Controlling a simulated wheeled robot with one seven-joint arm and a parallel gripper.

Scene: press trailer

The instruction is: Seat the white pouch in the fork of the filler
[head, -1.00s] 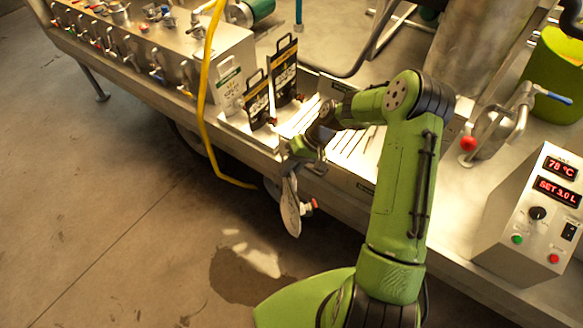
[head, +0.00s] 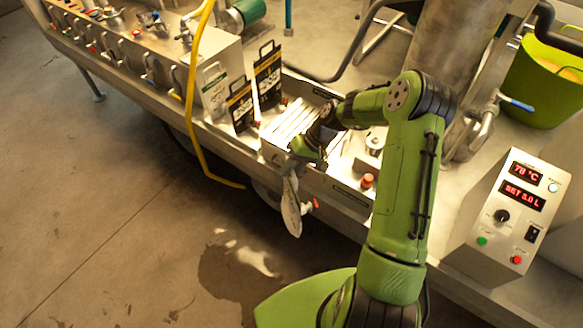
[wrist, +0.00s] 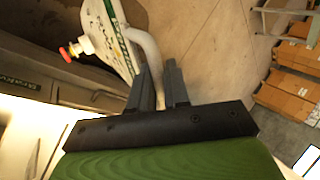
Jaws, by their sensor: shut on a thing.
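The white pouch (head: 291,206) hangs from my gripper (head: 294,168) in the head view, off the front edge of the steel bench and above the floor. It is seen nearly edge-on, with a red-capped spout on its right side. In the wrist view the pouch (wrist: 107,30) shows beyond the fingers of my gripper (wrist: 160,78), with its white handle loop near them and the red cap at left. The fingers are shut on the pouch; the exact grip point is partly hidden. I cannot make out the filler's fork for certain.
Several pouches, among them a black one (head: 267,75) and a white one (head: 214,91), stand upright on the bench. A yellow hose (head: 190,100) hangs over its front. A control box (head: 512,210) reads 78 °C at right. A green bucket (head: 545,82) stands at the back right.

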